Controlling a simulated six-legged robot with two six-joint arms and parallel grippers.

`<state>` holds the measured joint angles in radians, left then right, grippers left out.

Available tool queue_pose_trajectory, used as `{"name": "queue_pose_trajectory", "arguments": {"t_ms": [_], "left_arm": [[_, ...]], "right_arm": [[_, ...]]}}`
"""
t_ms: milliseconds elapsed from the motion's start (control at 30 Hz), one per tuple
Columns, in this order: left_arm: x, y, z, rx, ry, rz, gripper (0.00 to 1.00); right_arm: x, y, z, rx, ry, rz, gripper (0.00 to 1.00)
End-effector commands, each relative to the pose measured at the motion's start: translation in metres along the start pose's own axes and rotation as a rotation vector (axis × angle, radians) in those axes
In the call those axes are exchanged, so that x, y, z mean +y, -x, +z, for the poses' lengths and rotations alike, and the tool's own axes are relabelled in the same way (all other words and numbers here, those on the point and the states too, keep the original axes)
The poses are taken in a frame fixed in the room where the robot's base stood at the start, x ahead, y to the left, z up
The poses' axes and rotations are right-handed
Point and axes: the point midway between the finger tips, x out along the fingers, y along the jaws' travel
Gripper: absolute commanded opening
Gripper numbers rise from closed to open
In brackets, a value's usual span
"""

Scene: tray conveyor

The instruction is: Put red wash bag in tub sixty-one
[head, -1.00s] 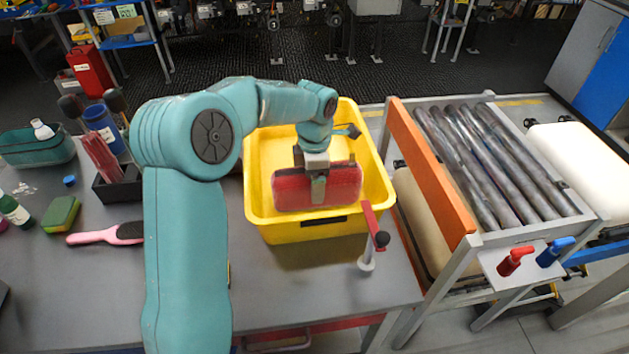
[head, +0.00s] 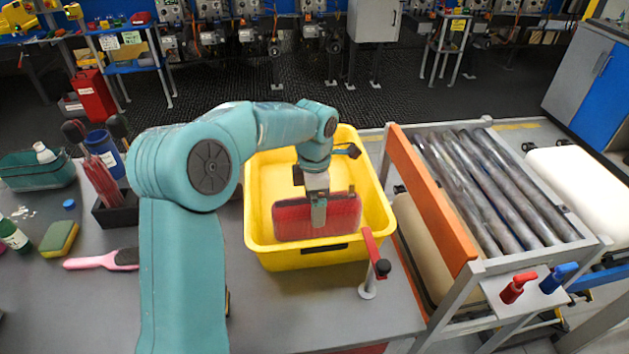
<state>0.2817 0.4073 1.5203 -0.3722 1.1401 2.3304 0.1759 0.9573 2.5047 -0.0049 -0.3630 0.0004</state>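The red wash bag (head: 343,218) stands upright inside the yellow tub (head: 258,240), near its front wall. The tub is on the grey table; a dark label on its front is too small to read. My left gripper (head: 319,214) points down into the tub at the bag. One finger shows in front of the bag; the other is mostly hidden behind it, so the gap is hard to see. The gripper looks loosened around the bag. My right gripper is not in view.
A red clamp-like post (head: 369,268) stands at the tub's front right corner. The roller conveyor (head: 500,190) with an orange side rail (head: 430,200) is to the right. A pink brush (head: 100,260), sponge (head: 59,239) and dark holder (head: 115,213) lie left.

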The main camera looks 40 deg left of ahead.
Motion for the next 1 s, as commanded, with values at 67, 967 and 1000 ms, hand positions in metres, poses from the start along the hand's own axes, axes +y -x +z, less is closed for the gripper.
{"name": "queue_pose_trajectory", "arguments": {"t_ms": [67, 967, 1000], "left_arm": [[0.001, 0.022, 0.001, -0.005, -0.001, 0.005, 1.0], [0.0, 0.091, 0.0, 0.0, -0.001, -0.001, 1.0], [0.0, 0.091, 0.0, 0.0, -0.001, -0.001, 1.0]], "right_arm": [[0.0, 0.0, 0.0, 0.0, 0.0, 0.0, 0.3], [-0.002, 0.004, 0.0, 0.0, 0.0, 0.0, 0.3], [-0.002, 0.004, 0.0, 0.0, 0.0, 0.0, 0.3]]}}
